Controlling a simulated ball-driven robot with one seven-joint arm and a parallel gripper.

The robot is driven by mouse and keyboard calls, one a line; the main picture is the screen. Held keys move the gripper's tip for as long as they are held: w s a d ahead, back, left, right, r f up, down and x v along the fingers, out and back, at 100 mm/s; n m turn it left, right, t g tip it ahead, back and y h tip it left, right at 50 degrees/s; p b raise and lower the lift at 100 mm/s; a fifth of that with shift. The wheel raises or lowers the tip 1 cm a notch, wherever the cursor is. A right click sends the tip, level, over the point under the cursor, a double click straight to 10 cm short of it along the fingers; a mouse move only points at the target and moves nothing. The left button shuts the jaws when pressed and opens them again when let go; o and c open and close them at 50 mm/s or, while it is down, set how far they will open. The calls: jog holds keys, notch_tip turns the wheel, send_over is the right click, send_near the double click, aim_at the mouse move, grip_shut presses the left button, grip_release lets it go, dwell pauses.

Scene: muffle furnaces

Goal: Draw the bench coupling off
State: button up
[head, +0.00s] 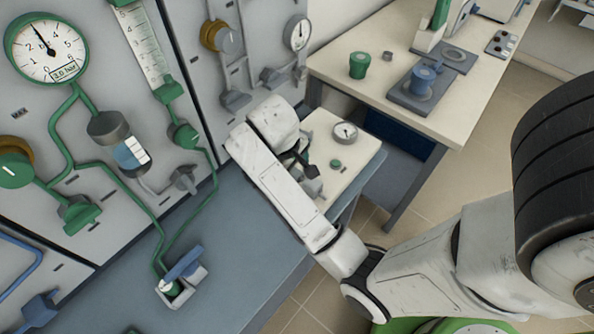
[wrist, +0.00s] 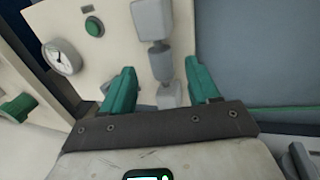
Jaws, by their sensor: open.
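A grey fitting of stacked pieces, which looks like the bench coupling, lies on a cream panel (wrist: 115,55) in the wrist view. It has a large upper block (wrist: 152,18), a narrower middle piece (wrist: 159,56) and a lower block (wrist: 169,94). My gripper (wrist: 160,66) is open, with one teal finger on each side of the lower pieces. I cannot tell whether either finger touches them. In the head view my gripper (head: 307,168) is over the small cream bench panel, and my arm hides most of the fitting.
A dial gauge (wrist: 62,57) and a green button (wrist: 94,26) sit left of the fitting. A blue-handled valve (head: 183,264) stands on the grey-blue bench (head: 235,250). Gauges and pipes cover the left wall. A cream table (head: 440,65) holds a green jar (head: 359,65) and blue-topped fitting (head: 424,76).

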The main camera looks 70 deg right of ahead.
jog(key=shift+p+v, duration=2.8)
jog(key=shift+v, duration=0.05)
jog(key=s+a+f+n+t+y, duration=0.1)
jog(key=s+a+f, duration=0.4)
jog(key=s+a, duration=0.6)
jog(key=shift+a+n+t+y, duration=0.4)
jog(key=shift+a+n+y, duration=0.4)
jog(key=shift+a, duration=0.35)
jog(key=shift+s+f, duration=0.1)
